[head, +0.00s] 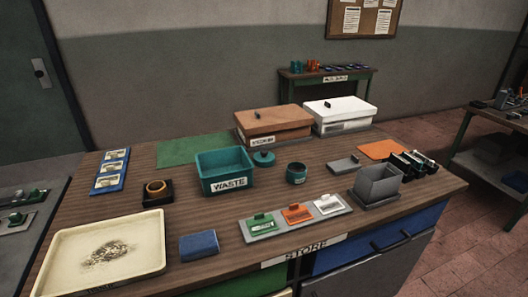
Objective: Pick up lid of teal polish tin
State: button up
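A small round teal lid (264,159) with a knob on top lies on the wooden workbench, just right of the teal WASTE bin. A short round teal tin (297,175) stands to its right and a little nearer, apart from the lid. The tin's top looks dark, as if open. My gripper is not in view.
The teal WASTE bin (225,184) stands close left of the lid. Brown (272,119) and white (343,112) lidded boxes stand behind. A grey tray (294,222) with colored blocks lies in front; a grey bin (377,186) is at right. Bare wood (330,150) lies around the tin.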

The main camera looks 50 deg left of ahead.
aim_at(263, 160)
jog(key=u, duration=0.35)
jog(key=i, duration=0.6)
jog(key=u, duration=1.25)
jog(key=i, duration=0.65)
jog(key=u, duration=0.7)
